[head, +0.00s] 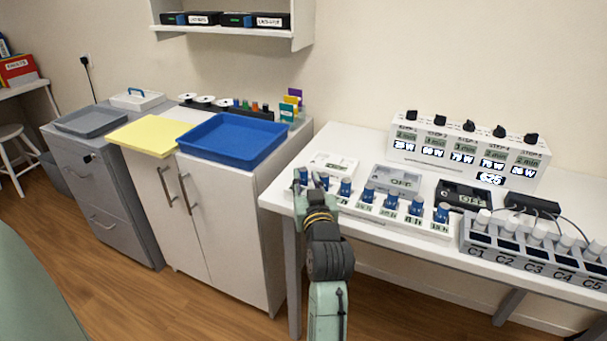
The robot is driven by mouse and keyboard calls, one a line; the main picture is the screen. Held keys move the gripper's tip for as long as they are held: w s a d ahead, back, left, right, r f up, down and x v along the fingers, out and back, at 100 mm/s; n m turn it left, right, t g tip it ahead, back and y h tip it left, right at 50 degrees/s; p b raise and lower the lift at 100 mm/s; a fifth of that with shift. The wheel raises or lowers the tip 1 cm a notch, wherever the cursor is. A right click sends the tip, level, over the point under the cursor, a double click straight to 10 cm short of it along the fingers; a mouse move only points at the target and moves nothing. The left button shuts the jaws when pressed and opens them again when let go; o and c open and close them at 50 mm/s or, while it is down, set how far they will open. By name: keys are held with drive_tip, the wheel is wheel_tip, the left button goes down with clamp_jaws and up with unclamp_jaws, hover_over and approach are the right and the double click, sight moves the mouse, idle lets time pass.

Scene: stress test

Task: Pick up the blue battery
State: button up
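Several blue batteries stand upright in a row in a white labelled holder (400,228) on the white table. Among them are one at the left end (303,174), one beside it (324,180), one further right (346,187) and one at the right end (442,212). My gripper (312,186) is at the left end of this row, close to the two leftmost batteries. It hides part of the holder there. The fingers are small and dark, and I cannot tell whether they are open, shut or touching a battery.
Behind the row are a grey device reading OFF (397,178), a black one (463,195) and a white panel with black knobs (470,150). A rack labelled C1 to C5 (535,258) stands right. A blue tray (232,140) sits on the cabinet at left.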

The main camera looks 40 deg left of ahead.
sight(304, 173)
drive_tip(key=shift+x, duration=1.5)
drive_tip(key=shift+c, duration=0.2)
clamp_jaws()
